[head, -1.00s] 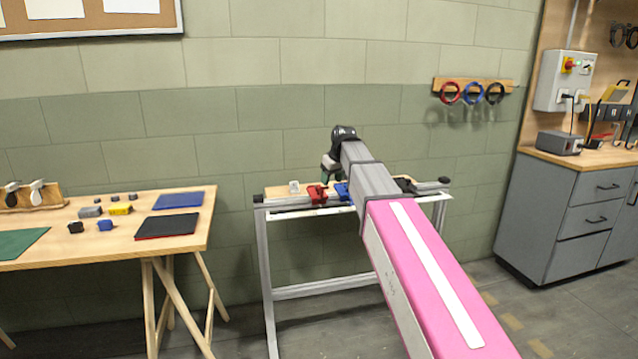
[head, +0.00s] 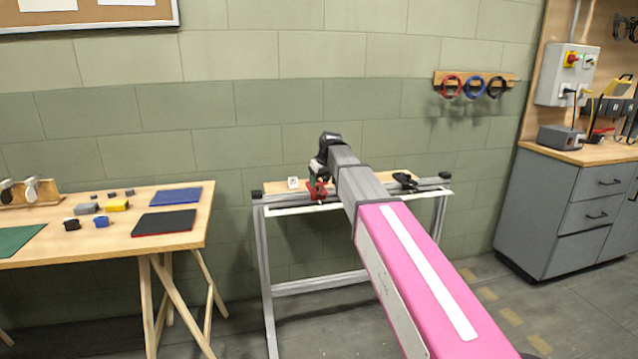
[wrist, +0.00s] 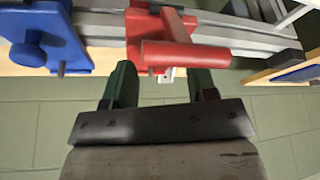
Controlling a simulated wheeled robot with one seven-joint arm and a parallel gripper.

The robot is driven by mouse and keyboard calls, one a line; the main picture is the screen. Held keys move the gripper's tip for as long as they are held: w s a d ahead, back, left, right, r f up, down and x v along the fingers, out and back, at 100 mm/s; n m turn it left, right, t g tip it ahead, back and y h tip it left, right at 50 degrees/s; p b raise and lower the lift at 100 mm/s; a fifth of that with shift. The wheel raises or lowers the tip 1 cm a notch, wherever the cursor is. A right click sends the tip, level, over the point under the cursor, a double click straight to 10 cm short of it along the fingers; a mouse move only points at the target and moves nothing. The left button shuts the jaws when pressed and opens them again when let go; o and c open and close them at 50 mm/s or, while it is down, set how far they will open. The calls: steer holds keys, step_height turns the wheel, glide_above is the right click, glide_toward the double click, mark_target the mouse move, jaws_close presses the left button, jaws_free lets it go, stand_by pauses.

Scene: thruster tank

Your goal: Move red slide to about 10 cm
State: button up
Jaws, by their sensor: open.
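The red slide (head: 317,191) sits on the grey rail of a metal stand, left of my arm in the head view. In the wrist view the red slide (wrist: 178,45) and its round handle lie just beyond my fingertips. My gripper (wrist: 161,78) is open, its two green fingers on either side of the lower part of the red slide. I cannot tell whether they touch it. In the head view my gripper (head: 318,172) is just above the red slide and partly hidden. A pale strip (head: 290,211) runs along the rail's front; its marks are too small to read.
A blue slide (wrist: 45,38) is on the same rail, left of the red one in the wrist view; my arm hides it in the head view. A black part (head: 405,181) sits farther right on the rail. A wooden table (head: 120,240) with blocks and mats stands left.

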steer(key=shift+w+a+f, duration=0.1)
steer(key=shift+w+f, duration=0.05)
steer(key=shift+f, duration=0.3)
jaws_close()
steer(key=s+a, duration=0.1)
steer(key=a, duration=0.3)
steer(key=s+a, duration=0.1)
steer(key=a, duration=0.3)
steer(key=s+a, duration=0.1)
steer(key=a, duration=0.3)
steer(key=shift+s+a, duration=0.35)
steer(key=shift+a, duration=0.05)
jaws_free()
steer(key=v, duration=1)
steer(key=shift+d+r, duration=0.15)
steer(key=shift+r, duration=0.25)
